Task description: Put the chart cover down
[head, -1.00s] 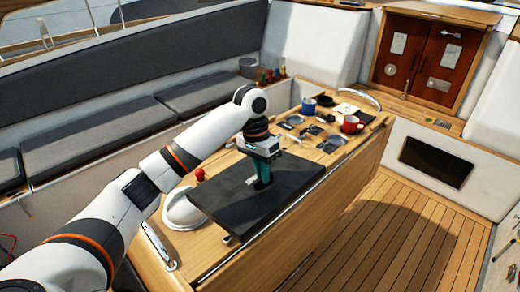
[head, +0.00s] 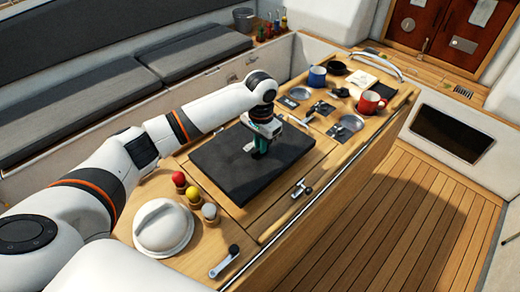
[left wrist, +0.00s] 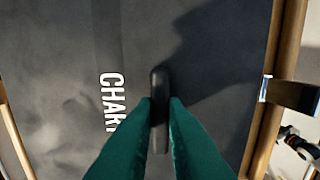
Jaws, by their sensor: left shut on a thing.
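The chart cover (head: 222,172) is a flat dark grey panel over the middle of the wooden cockpit table. It looks level and lies within the table's outline; I cannot tell whether a small gap remains beneath it. In the left wrist view the cover (left wrist: 210,120) carries white lettering, partly hidden by a finger. My left gripper (head: 259,151), with green fingers, points down at the cover's middle. In the left wrist view the left gripper (left wrist: 159,112) is shut on the cover's dark upright handle (left wrist: 160,82). My right gripper is not in view.
A white dome (head: 163,227) and red (head: 178,179), yellow (head: 193,195) and grey (head: 209,212) knobs stand near the cover. A winch handle (head: 224,261) lies at the front. Beyond the cover are a blue mug (head: 317,76), a red mug (head: 370,102) and several small fittings.

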